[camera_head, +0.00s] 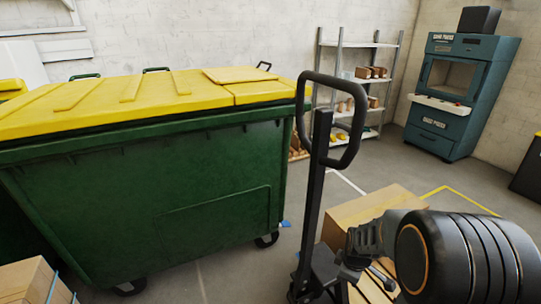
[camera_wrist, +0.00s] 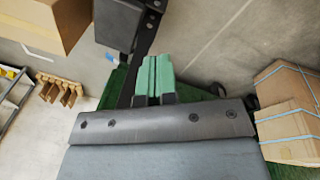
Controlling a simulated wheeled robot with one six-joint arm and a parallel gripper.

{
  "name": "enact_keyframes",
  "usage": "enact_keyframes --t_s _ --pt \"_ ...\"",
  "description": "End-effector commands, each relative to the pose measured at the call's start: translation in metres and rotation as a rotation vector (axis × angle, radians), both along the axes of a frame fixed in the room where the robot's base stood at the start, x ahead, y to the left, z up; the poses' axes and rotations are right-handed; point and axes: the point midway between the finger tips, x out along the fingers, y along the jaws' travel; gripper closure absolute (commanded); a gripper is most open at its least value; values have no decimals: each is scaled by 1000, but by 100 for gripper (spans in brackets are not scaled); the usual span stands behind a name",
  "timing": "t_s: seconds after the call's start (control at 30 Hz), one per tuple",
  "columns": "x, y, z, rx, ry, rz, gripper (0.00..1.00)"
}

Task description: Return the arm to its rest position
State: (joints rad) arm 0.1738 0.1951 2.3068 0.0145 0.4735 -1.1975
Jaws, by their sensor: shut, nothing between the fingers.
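My gripper (camera_wrist: 154,76) shows in the wrist view with its two green fingers side by side, shut and with nothing between them. In the head view my arm (camera_head: 465,258) reaches in from the lower right, a black rounded joint with an orange ring in front. The small wrist end points left, close to the pallet truck's post in the picture. I cannot tell the gap between them. The fingertips are hard to make out in the head view.
A large green bin (camera_head: 130,205) with a yellow lid fills the left. A black pallet truck handle (camera_head: 316,150) stands centre, cardboard boxes (camera_head: 375,205) behind my wrist. Shelves (camera_head: 341,80) and a teal machine (camera_head: 455,95) stand at the back. Strapped boxes (camera_wrist: 288,90) show in the wrist view.

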Motion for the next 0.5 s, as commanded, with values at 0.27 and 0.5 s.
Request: enact_keyframes --t_s 0.27,0.5 --pt "-51 41 210 127 -101 -539 100" --pt "-92 59 289 224 -138 -848 100"
